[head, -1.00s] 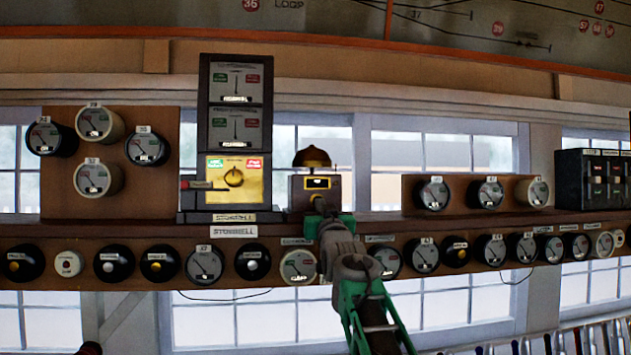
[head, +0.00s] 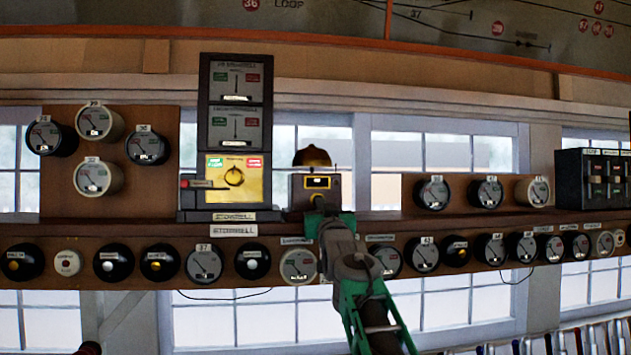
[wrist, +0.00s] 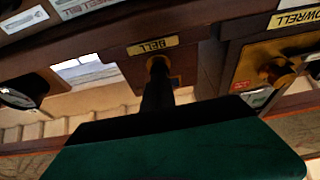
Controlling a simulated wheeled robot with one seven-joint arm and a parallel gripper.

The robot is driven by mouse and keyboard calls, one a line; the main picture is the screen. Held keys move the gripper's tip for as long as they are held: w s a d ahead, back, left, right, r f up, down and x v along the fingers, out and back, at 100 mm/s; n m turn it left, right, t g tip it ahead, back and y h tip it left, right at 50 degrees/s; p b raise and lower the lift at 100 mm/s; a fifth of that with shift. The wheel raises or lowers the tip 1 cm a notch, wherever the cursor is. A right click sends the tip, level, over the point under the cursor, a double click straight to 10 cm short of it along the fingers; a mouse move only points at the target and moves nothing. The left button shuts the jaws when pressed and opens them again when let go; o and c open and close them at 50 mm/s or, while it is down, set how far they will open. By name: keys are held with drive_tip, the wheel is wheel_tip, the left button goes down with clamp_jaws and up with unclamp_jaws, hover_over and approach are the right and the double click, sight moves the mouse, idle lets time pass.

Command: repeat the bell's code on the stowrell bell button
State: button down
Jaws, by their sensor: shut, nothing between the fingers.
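The bell box (head: 333,188) is a brown wooden box on the shelf with a brass dome bell (head: 312,157) on top. In the wrist view the box carries a yellow "BELL" plate (wrist: 153,45) and a round brass button (wrist: 157,63) beside the plate. My gripper (head: 318,202) is in front of this box. In the wrist view its dark fingers (wrist: 157,75) are shut and empty, with their tips at the button, hiding part of it. I cannot tell whether the button is pressed in. The stowrell block instrument (head: 234,180), with its yellow face and brass knob, stands just left of the box.
A shelf front (head: 120,260) with several round dials and knobs runs below. A dial group (head: 97,176) is at left and another (head: 488,192) at right. Lever tops (head: 570,342) show at lower right.

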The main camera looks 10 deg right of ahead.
drive_tip(key=shift+s+b, duration=0.55)
drive_tip(key=shift+b, duration=0.2)
drive_tip(key=shift+w+r, duration=0.1)
drive_tip(key=shift+w, duration=0.05)
idle(2.8)
